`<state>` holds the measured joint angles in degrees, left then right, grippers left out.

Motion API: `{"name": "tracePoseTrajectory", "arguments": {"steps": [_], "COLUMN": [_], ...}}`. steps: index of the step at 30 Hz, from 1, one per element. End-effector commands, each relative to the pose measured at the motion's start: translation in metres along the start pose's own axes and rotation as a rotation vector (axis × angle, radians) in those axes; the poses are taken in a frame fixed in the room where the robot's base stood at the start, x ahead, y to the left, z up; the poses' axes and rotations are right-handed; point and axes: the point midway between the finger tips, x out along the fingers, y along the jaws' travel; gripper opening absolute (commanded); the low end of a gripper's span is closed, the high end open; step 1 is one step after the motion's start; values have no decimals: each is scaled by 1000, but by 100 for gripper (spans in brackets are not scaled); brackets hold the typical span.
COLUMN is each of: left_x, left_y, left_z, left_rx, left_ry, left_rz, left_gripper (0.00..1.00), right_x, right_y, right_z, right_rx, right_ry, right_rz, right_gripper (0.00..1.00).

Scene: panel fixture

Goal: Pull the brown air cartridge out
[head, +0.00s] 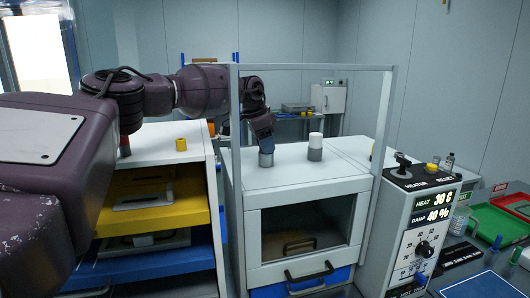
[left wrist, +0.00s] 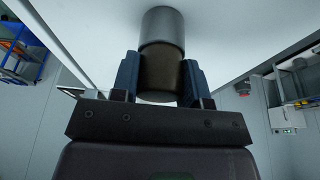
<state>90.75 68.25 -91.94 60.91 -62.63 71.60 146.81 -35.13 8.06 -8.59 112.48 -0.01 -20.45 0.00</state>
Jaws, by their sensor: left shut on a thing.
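The brown air cartridge (left wrist: 160,76) is a dark brown cylinder between the two blue fingers of my left gripper in the left wrist view. My left gripper (head: 264,146) is shut on it, above the white top of the cabinet in the head view. A grey round socket (left wrist: 163,26) meets the cartridge's end; how deep the cartridge sits in it cannot be told. The socket also shows in the head view (head: 266,159), just below the fingers, which hide the cartridge there. My right gripper is in neither view.
A white cartridge (head: 316,139) stands upright in a second grey socket (head: 315,154) to the right. A grey frame post (head: 235,140) rises close left of my gripper. A control panel (head: 420,225) with knobs stands at right. The cabinet top between is clear.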

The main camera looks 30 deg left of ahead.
Motion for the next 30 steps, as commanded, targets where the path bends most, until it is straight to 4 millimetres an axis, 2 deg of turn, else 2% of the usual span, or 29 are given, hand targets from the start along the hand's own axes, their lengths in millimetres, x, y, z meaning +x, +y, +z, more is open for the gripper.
{"name": "tracePoseTrajectory", "arguments": {"steps": [30], "left_x": [-16], "left_y": [0], "left_z": [-5], "left_rx": [0], "left_ry": [0], "left_rz": [-1], "left_gripper": [13], "right_x": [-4], "right_y": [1], "right_z": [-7], "right_rx": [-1], "right_ry": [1], "right_rz": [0], "right_gripper": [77]}}
